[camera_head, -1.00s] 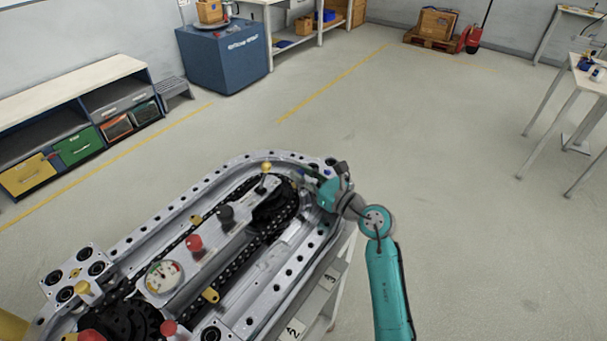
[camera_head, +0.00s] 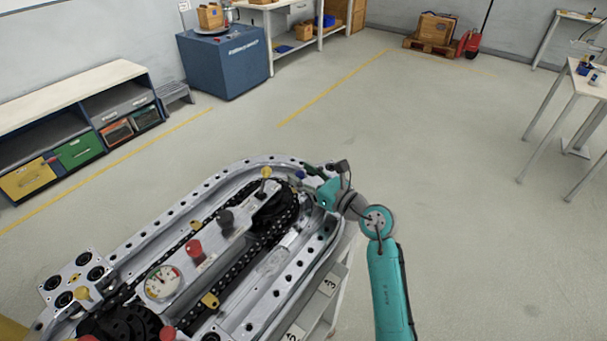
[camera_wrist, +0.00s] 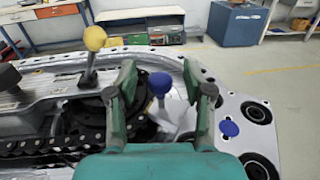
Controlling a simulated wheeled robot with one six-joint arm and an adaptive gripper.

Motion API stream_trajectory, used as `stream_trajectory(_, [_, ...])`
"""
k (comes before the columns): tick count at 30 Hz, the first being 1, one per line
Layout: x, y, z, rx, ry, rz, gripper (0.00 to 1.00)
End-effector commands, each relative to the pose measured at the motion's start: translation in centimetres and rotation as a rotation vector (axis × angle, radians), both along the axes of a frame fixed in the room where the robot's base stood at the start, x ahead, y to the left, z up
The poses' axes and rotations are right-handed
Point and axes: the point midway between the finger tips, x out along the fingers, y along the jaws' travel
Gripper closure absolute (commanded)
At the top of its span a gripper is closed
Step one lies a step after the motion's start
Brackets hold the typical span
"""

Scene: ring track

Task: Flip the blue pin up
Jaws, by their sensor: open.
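The blue pin (camera_wrist: 160,84) is a round blue knob on a short pale stem. In the wrist view it stands between the two fingers of my gripper (camera_wrist: 163,97), with space on both sides. My gripper is open and does not visibly touch the pin. The foot of the stem is partly hidden low between the fingers. In the head view, a small blue knob (camera_head: 300,175) shows at the far end of the grey ring track (camera_head: 225,177), beside my gripper (camera_head: 309,184), whose fingers are hard to make out.
A yellow-knobbed lever (camera_wrist: 94,40) stands left of the fingers. A flat blue cap (camera_wrist: 229,129) lies on the corner plate at right. Red knobs, a black knob (camera_head: 225,218) and a gauge (camera_head: 162,282) line the track. Open floor (camera_head: 440,180) lies beyond.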

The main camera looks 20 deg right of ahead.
Motion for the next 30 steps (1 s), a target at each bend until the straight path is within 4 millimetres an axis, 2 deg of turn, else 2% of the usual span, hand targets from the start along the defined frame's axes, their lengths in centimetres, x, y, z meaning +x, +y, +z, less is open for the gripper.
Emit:
stream_trajectory(5, [-1.0, -0.7, -0.1, 0.001, 0.0, -0.003, 0.49])
stream_trajectory(15, [-6.7, -3.7, -0.1, 0.001, 0.0, -0.004, 0.49])
stream_trajectory(21, [-9.3, -5.1, 0.0, 0.0, 0.0, -0.003, 0.49])
stream_trajectory(30, [-10.6, -5.7, 0.0, 0.0, -0.001, 0.0, 0.49])
